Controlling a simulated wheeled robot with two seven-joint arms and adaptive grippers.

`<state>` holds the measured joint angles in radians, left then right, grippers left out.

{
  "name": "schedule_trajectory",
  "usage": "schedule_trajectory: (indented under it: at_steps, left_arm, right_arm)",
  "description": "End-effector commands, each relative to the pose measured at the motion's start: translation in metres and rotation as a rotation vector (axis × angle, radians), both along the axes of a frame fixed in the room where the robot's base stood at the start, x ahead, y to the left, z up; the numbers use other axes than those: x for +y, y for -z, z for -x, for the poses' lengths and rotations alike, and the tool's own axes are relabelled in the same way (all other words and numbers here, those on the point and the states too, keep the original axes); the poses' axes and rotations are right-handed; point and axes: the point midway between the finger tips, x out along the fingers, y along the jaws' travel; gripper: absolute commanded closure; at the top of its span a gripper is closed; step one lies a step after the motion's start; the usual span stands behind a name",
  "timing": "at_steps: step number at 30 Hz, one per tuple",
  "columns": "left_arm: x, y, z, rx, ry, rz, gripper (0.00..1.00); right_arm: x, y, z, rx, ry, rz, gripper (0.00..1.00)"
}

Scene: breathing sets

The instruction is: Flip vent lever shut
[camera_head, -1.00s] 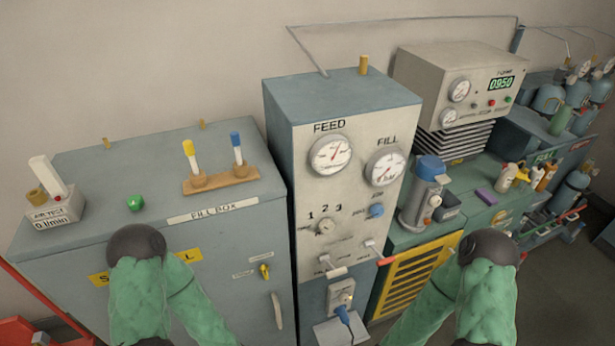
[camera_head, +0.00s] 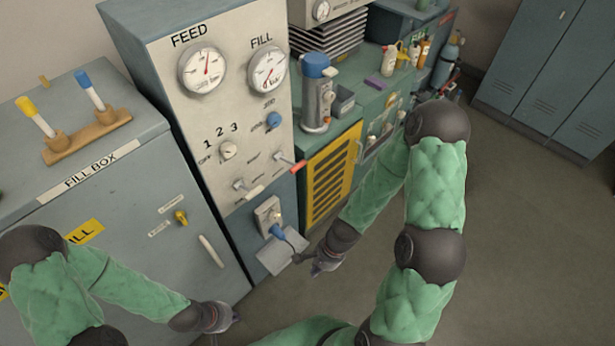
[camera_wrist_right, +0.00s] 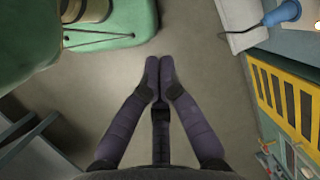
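Two small levers stick out of the lower front of the tall gauge panel (camera_head: 240,130). One has a pale handle (camera_head: 254,192); the other, to its right, has a red-orange handle (camera_head: 298,167). Their labels are too small to read, so I cannot tell which is the vent lever. My right gripper (camera_head: 316,270) is below and right of both levers, apart from them. In the right wrist view its fingertips (camera_wrist_right: 159,75) meet with nothing between them. My left gripper (camera_head: 214,326) is low in front of the fill box; its fingers are too small to judge.
The fill box (camera_head: 130,200) has a yellow knob (camera_head: 181,217) and a pale handle (camera_head: 211,251). A socket with a blue plug (camera_head: 277,231) and a small shelf (camera_head: 272,257) sit below the levers. A yellow grille (camera_head: 330,178) is to the right. Open floor (camera_head: 520,240) lies at right.

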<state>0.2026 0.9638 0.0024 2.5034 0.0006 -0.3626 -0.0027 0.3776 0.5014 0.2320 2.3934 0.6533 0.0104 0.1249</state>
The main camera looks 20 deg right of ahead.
Motion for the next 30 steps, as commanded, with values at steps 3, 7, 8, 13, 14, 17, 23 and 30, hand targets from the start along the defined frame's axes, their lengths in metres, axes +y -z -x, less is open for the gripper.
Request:
schedule_trajectory:
  at_steps: [3, 7, 8, 13, 14, 17, 23, 30]
  left_arm:
    - [0.0, 0.011, 0.0, 0.0, 0.0, 0.0, 1.0]
    - [0.0, 0.019, 0.0, 0.0, 0.0, 0.0, 1.0]
    - [0.0, 0.021, 0.0, 0.0, 0.0, 0.0, 1.0]
    - [0.0, 0.032, 0.0, 0.0, 0.0, 0.0, 1.0]
    - [0.0, 0.034, 0.0, 0.0, 0.0, 0.0, 1.0]
    - [0.0, 0.04, 0.0, 0.0, 0.0, 0.0, 1.0]
    - [0.0, 0.047, 0.0, 0.0, 0.0, 0.0, 1.0]
    - [0.0, 0.051, 0.0, 0.0, 0.0, 0.0, 1.0]
  right_arm:
    - [-0.012, -0.015, -0.012, 0.037, 0.262, -0.064, 1.0]
    - [-0.022, -0.036, -0.029, 0.057, 0.537, -0.164, 1.0]
    - [-0.025, -0.042, -0.034, 0.057, 0.599, -0.192, 1.0]
    - [-0.046, -0.077, -0.068, 0.025, 0.942, -0.368, 1.0]
    - [-0.052, -0.084, -0.074, 0.014, 1.0, -0.403, 1.0]
    - [-0.071, -0.109, -0.094, -0.033, 1.174, -0.524, 1.0]
    - [-0.107, -0.152, -0.12, -0.135, 1.402, -0.718, 1.0]
    - [-0.121, -0.166, -0.13, -0.176, 1.473, -0.791, 1.0]
